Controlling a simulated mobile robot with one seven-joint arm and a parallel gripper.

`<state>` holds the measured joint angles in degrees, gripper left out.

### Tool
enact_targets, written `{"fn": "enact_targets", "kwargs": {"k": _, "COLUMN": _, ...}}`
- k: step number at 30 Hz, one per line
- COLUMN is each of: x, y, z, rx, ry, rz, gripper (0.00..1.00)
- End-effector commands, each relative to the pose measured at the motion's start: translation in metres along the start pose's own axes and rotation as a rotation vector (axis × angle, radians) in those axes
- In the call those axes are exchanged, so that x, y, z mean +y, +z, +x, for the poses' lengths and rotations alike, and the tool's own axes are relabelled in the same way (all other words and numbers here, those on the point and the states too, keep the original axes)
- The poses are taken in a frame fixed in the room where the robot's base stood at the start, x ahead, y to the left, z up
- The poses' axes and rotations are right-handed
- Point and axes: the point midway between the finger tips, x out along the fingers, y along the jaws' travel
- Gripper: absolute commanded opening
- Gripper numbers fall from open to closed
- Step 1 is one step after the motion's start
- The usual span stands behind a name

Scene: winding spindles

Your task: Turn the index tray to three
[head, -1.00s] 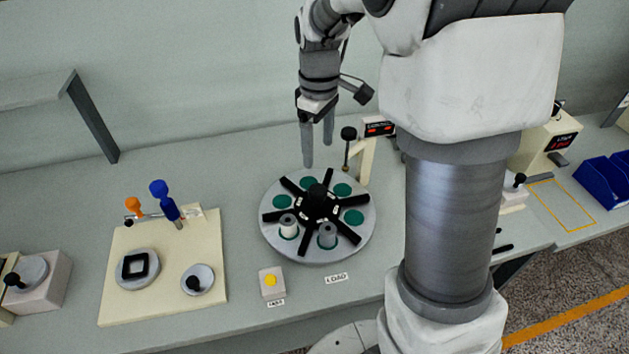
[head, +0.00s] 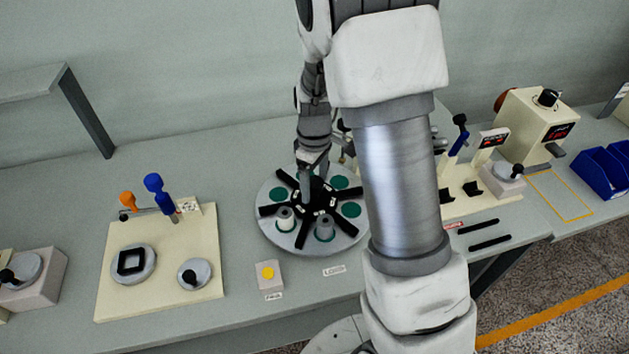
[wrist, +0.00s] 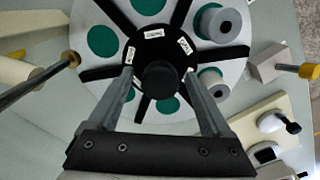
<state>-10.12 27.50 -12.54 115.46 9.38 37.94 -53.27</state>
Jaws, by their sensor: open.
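The index tray (head: 268,226) is a round grey disc with black spokes, green pockets and small white labels around its hub; it also fills the upper middle of the wrist view (wrist: 85,38). Two grey-white cylinders, a left one (head: 285,217) and a right one (head: 324,226), stand in its front pockets. A black round knob (wrist: 158,82) rises at the hub. My gripper (head: 310,188) is over the tray's hub, pointing down. In the wrist view its open fingers (wrist: 160,80) lie on either side of the knob. I cannot tell whether they touch it. The label digits are unreadable.
A small block with a yellow button (head: 267,272) stands in front of the tray. A cream board (head: 205,270) with round fixtures is to the left. A brass-tipped rod (wrist: 40,80) reaches close to the tray. My arm hides part of the bench to the right.

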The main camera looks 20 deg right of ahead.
Motion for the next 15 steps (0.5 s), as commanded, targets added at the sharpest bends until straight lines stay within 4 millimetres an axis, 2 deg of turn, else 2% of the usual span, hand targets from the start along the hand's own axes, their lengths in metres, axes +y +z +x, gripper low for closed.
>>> {"fn": "enact_targets", "kwargs": {"k": 2, "x": -0.0001, "y": 0.0001, "z": -0.0001, "rx": 0.000, "ry": 0.000, "rz": 0.000, "gripper": 0.83}}
{"fn": "enact_targets", "kwargs": {"k": 3, "x": -0.0001, "y": 0.0001, "z": -0.0001, "rx": 0.000, "ry": 0.000, "rz": 0.000, "gripper": 0.79}}
{"fn": "enact_targets", "kwargs": {"k": 15, "x": -0.0001, "y": 0.0001, "z": -0.0004, "rx": 0.000, "ry": 0.000, "rz": 0.000, "gripper": 0.07}}
